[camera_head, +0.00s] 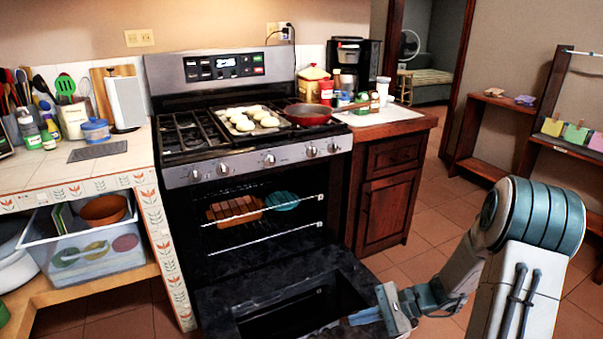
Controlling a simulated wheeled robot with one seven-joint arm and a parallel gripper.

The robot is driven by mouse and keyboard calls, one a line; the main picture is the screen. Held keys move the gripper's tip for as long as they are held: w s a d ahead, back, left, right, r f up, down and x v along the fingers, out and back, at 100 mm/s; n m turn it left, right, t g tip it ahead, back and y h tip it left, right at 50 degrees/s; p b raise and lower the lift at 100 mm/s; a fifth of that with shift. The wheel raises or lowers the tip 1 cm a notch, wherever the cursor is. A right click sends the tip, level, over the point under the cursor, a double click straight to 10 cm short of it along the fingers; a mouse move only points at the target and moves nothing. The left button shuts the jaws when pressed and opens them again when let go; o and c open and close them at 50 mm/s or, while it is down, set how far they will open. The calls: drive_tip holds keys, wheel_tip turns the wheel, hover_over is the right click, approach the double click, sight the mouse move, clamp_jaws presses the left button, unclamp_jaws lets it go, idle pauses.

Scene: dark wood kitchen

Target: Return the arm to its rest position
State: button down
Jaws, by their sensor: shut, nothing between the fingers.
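My arm comes in from the lower right, with its teal and white links bent. My gripper (366,318) is low in the picture, over the right edge of the lowered oven door (215,300). It points left and is shut with nothing held. Whether it touches the door cannot be told. The oven (262,180) stands open, and its inside and racks show. On a rack lie an orange-brown item (233,208) and a teal item (282,200).
A tray of pale buns (221,126) and a red pan (308,113) sit on the stovetop. A wooden cabinet (388,200) stands right of the oven, and a tiled counter (60,168) stands left. Tiled floor (432,215) is free between cabinet and right-hand shelves (482,130).

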drive_tip(key=s+r+n+h+p, duration=0.4)
drive_tip(key=s+r, duration=0.1)
drive_tip(key=r, duration=0.5)
drive_tip(key=s+r+n+t+h+p, duration=0.1)
drive_tip(key=s+r+n+h+p, duration=0.3)
drive_tip(key=r, duration=0.7)
drive_tip(key=s+d+r+n+t+h+p, duration=0.1)
drive_tip(key=s+r+n+h+p, duration=0.3)
drive_tip(key=r, duration=0.7)
drive_tip(key=s+p, duration=0.2)
drive_tip(key=s, duration=0.1)
drive_tip(key=shift+r, duration=0.1)
